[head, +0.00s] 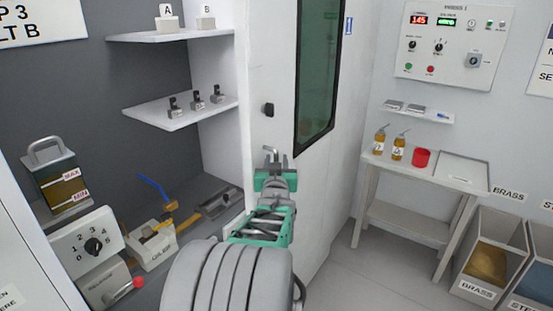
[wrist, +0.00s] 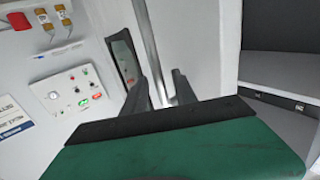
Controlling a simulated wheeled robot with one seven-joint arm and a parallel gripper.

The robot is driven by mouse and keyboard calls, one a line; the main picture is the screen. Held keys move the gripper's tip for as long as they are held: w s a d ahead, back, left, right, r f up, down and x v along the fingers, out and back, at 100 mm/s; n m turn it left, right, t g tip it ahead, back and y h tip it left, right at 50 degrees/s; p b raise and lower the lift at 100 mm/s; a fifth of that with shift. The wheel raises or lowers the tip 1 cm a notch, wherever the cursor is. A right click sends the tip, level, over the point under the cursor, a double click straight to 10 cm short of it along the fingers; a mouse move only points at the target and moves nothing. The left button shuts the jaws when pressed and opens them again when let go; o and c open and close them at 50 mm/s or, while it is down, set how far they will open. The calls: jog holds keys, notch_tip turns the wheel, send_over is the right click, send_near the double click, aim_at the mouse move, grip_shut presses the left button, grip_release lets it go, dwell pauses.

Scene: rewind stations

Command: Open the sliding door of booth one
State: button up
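The sliding door of booth one appears to be the white panel (head: 275,60) with a dark-framed green window (head: 318,70). A small dark knob or handle (head: 268,110) sits on its left part. My gripper (head: 274,153) is in front of the panel, below that knob and apart from it in the picture. Its two fingers stand apart with a gap. In the wrist view my gripper (wrist: 165,90) points at a white surface, and a grey metal strip or bar (wrist: 147,40) runs down toward the fingers. I cannot tell whether the fingers touch it.
Left of the door are shelves (head: 180,110) with small parts, and a bench with a dial box (head: 75,250) and an oil container (head: 55,180). At right are a control panel (head: 445,45), a side table (head: 430,175) with bottles, and scrap bins (head: 490,265). Floor (head: 365,270) between is clear.

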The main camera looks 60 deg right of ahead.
jog(key=shift+c, duration=0.2)
grip_shut()
jog(key=shift+d, duration=0.1)
dwell(1.2)
